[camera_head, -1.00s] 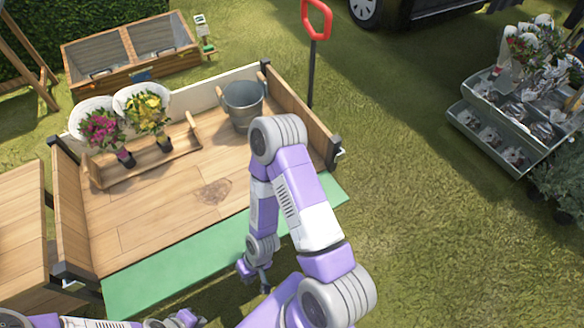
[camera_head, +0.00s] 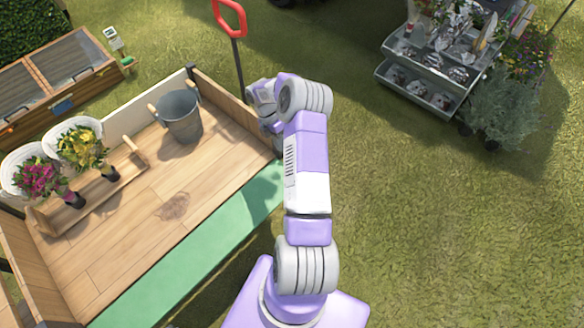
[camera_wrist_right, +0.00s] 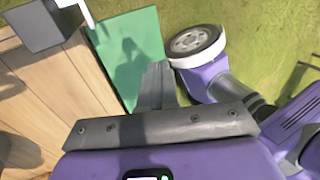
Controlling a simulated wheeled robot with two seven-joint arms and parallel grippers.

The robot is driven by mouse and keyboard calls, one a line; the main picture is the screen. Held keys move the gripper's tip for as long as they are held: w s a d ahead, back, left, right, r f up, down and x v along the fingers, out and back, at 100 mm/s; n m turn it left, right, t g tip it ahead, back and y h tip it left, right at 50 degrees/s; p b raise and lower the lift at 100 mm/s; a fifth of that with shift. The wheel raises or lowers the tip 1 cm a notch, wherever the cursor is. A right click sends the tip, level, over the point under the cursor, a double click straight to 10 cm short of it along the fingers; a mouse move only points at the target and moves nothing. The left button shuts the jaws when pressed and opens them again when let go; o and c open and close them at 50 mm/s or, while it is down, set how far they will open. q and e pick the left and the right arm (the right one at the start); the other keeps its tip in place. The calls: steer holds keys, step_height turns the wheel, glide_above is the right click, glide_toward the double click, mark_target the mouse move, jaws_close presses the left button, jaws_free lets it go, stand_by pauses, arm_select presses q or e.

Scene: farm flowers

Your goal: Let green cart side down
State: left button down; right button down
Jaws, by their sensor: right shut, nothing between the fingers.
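The green cart side (camera_head: 195,262) is along the front edge of the wooden cart bed (camera_head: 135,235), folded outward and down from it. My right arm reaches over to the cart's right front corner, where its wrist hides the latch area in the head view. In the right wrist view my right gripper (camera_wrist_right: 157,82) is shut and empty, with its fingers pointing toward the green side (camera_wrist_right: 135,40). A dark corner post (camera_wrist_right: 38,24) with a white latch handle (camera_wrist_right: 84,10) is just ahead and left of the fingers, apart from them. My left gripper is out of view.
A metal bucket (camera_head: 180,117) and a wooden tray (camera_head: 95,200) with potted flowers stand on the cart bed. A red handle (camera_head: 230,15) rises behind the right wall. A grey tiered stand (camera_head: 425,90) is at the upper right. Grass on the right is open.

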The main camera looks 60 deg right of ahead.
steer(key=b+x, duration=0.1)
steer(key=x, duration=0.3)
steer(key=b+x, duration=0.2)
steer(key=x, duration=0.3)
steer(key=b+x, duration=0.1)
steer(key=x, duration=0.3)
steer(key=shift+s+d+f, duration=0.2)
steer(key=shift+s, duration=0.25)
steer(key=shift+s, duration=0.1)
steer(key=shift+s+a+f+t, duration=0.1)
steer(key=shift+s+f+t, duration=0.3)
steer(key=shift+f, duration=0.15)
steer(key=shift+s+a+f+t+h+p, duration=0.1)
steer(key=shift+s+f+t+h+p, duration=0.25)
steer(key=shift+f+t, duration=0.25)
steer(key=shift+s+a+f, duration=0.1)
steer(key=shift+s+f, duration=0.1)
steer(key=shift+f, duration=0.5)
steer(key=shift+s+a+f, duration=0.1)
steer(key=shift+s+f, duration=0.05)
steer(key=shift+f, duration=0.55)
